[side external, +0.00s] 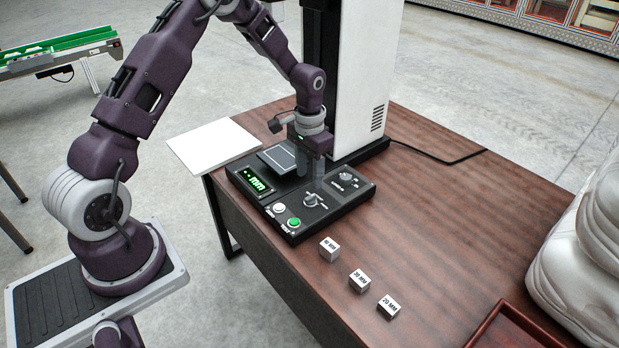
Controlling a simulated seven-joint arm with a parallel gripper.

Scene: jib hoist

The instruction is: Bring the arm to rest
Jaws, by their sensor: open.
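My arm reaches from the left to a black control panel (349,207) on the brown wooden table. My gripper (314,180) points down, low over the panel, just behind a grey knob (312,200). Its jaws are open, and I see nothing held between them. I cannot tell whether the fingertips touch the panel. The panel has a lit green display (257,181), a white button (279,208), a green button (294,222) and a second knob (346,180) on the right.
A tall white and black column (362,70) stands right behind my gripper. Three small white labelled blocks (329,248) (360,280) (389,306) lie in front of the panel. A white board (213,145) is at the left, a wrapped white bulk (580,250) at the right. The table's right middle is clear.

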